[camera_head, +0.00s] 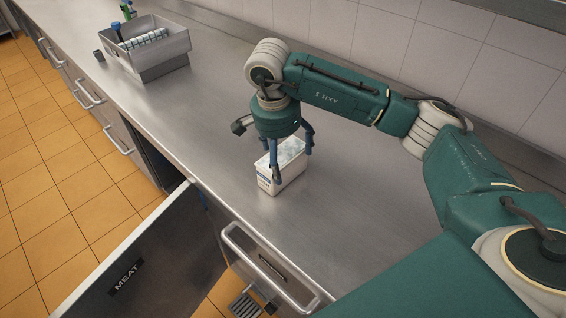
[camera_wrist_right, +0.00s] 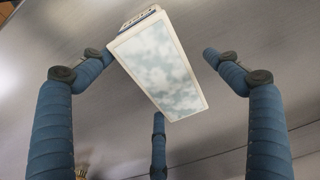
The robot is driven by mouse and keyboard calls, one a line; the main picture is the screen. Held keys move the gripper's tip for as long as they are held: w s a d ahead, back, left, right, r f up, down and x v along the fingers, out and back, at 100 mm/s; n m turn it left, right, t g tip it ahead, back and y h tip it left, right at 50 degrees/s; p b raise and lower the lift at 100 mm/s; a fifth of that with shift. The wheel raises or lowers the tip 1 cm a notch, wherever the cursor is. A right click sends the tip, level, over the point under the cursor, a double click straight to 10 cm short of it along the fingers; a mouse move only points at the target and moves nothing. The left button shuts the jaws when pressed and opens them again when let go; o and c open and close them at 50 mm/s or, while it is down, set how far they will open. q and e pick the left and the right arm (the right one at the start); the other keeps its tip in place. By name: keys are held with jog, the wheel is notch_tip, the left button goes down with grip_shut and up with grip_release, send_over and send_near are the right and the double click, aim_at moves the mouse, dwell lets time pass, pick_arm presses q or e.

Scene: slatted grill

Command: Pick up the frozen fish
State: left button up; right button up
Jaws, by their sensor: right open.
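A white box with a pale blue, cloudy top (camera_head: 290,178), which looks like the frozen fish, stands on the steel counter. It also shows in the wrist view (camera_wrist_right: 160,66), with a dark blue label on one end. My right gripper (camera_head: 287,158) points down directly over the box. Its three blue fingers are spread open around the box in the wrist view (camera_wrist_right: 157,78), and I see no firm grip on it. One finger overlaps the box's front in the head view; whether it touches cannot be told. My left gripper is not in view.
A steel tray (camera_head: 165,66) with bottles and rolled items stands at the far left of the counter. A small dark cup (camera_head: 99,56) is beside it. A door marked MEAT (camera_head: 125,278) and a drawer (camera_head: 270,268) stand open in front. Counter around the box is clear.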

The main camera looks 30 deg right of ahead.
jog(key=f, duration=0.1)
jog(key=f+p, duration=0.1)
jog(key=f, duration=0.1)
jog(key=shift+s+d+f, duration=0.2)
jog(key=shift+d, duration=0.2)
jog(key=shift+f, duration=0.25)
jog(key=shift+w, duration=0.1)
jog(key=shift+c, duration=1)
jog(key=c, duration=0.9)
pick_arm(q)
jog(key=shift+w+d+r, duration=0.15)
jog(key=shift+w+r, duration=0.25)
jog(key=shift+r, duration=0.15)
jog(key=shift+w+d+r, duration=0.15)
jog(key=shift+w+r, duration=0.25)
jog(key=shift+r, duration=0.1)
pick_arm(e)
jog(key=c, duration=0.7)
